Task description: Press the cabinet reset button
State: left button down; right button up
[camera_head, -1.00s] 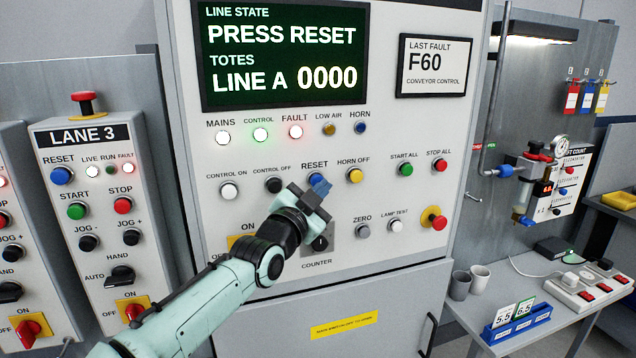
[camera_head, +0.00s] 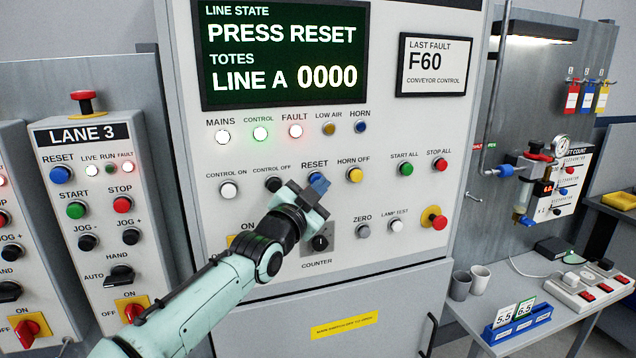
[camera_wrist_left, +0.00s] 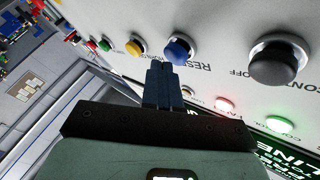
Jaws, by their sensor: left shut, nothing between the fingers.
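The cabinet's blue reset button (camera_head: 316,177) sits under the RESET label, between the black control-off button (camera_head: 274,185) and the yellow horn-off button (camera_head: 355,175). My left gripper (camera_head: 319,184) is shut and empty, its tips right at the reset button and covering part of it in the head view. In the left wrist view, the blue button (camera_wrist_left: 180,50) is just beyond the shut fingertips (camera_wrist_left: 165,68). I cannot tell whether they touch. The display (camera_head: 283,55) reads PRESS RESET, and the red FAULT lamp (camera_head: 296,131) is lit. My right gripper is not in view.
A LANE 3 box (camera_head: 95,220) with its own blue reset button (camera_head: 61,175) stands at the left. A red mushroom button on yellow (camera_head: 434,218) is at the panel's lower right. A side table (camera_head: 530,290) holds cups and a power strip at the right.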

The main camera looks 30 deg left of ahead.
pick_arm(q)
jog(key=shift+w+a+p, duration=0.5)
jog(key=shift+a+p, duration=0.1)
jog(key=shift+a, duration=0.05)
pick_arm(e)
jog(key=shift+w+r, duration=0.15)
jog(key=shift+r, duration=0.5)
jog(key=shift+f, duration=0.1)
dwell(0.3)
pick_arm(q)
jog(key=s+d+b, duration=0.1)
jog(key=d+b, duration=0.1)
jog(key=b, duration=0.6)
jog(key=shift+s, duration=0.25)
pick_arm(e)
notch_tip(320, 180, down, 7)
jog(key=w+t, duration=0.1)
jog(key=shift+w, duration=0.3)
